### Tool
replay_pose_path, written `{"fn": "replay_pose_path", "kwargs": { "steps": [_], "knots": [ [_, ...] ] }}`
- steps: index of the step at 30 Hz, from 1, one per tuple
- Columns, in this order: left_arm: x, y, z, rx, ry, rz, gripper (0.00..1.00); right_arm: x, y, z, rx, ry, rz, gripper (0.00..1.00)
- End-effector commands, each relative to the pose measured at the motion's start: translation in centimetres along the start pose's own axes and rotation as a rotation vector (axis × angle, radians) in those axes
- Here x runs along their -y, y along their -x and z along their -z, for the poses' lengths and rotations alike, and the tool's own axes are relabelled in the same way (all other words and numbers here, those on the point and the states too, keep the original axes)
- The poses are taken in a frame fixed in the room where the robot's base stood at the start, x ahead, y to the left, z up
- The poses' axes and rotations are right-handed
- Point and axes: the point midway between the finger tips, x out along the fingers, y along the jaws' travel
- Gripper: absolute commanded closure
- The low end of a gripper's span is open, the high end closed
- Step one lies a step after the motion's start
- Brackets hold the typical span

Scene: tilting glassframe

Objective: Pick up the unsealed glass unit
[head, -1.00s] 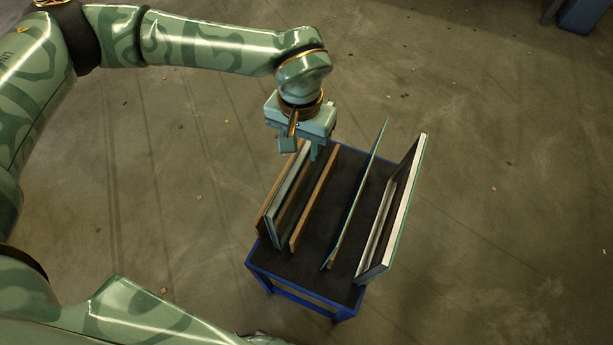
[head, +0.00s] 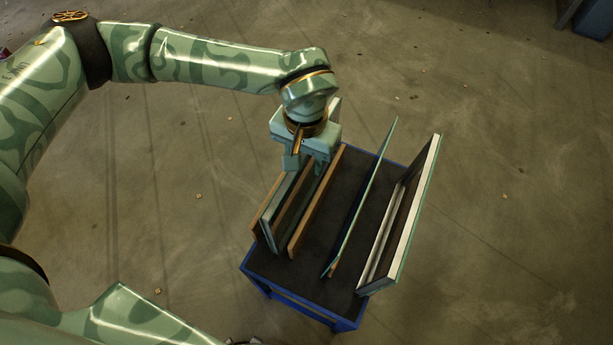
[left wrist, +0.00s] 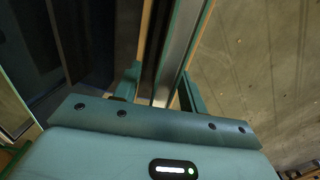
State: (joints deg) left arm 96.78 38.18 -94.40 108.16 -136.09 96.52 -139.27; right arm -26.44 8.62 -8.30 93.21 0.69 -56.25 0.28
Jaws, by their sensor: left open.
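A grey-edged glass unit (head: 267,234) stands on edge between two wooden strips at the left of a blue-framed rack. In the left wrist view, a grey channel (left wrist: 178,52) runs between bluish glass edges. A second glass unit (head: 408,212), with a whitish frame and green edge, leans at the right end. I cannot tell for certain which is unsealed. My left gripper (head: 305,166) is over the far top part of the left unit. It is open, its fingers (left wrist: 160,90) on either side of the grey channel. Contact is not visible. My right gripper is not in view.
The rack (head: 300,302) has a dark top. A thin glass sheet (head: 362,205) leans in the middle, near the wooden strip (head: 318,200). Bare concrete floor surrounds the rack. A dark blue object (head: 592,18) stands at the far top right.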

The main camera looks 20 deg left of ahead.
Motion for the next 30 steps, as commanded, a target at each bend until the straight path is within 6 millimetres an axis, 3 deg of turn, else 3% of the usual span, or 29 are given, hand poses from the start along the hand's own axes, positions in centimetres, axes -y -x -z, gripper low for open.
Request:
{"fn": "replay_pose_path", "kwargs": {
  "steps": [2, 6, 7, 30],
  "knots": [
    [0.01, 0.04, 0.0, 0.0, 0.0, 0.0, 0.58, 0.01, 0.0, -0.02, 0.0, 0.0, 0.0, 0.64],
    [0.01, 0.04, 0.0, 0.0, 0.0, 0.0, 0.97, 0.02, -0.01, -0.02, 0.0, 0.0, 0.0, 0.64],
    [0.01, 0.03, 0.0, 0.0, 0.0, 0.0, 1.0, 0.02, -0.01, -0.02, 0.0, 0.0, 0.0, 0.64],
    [0.04, 0.02, 0.01, 0.0, 0.001, 0.001, 1.0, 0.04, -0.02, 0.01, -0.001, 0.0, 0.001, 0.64]
  ]
}}
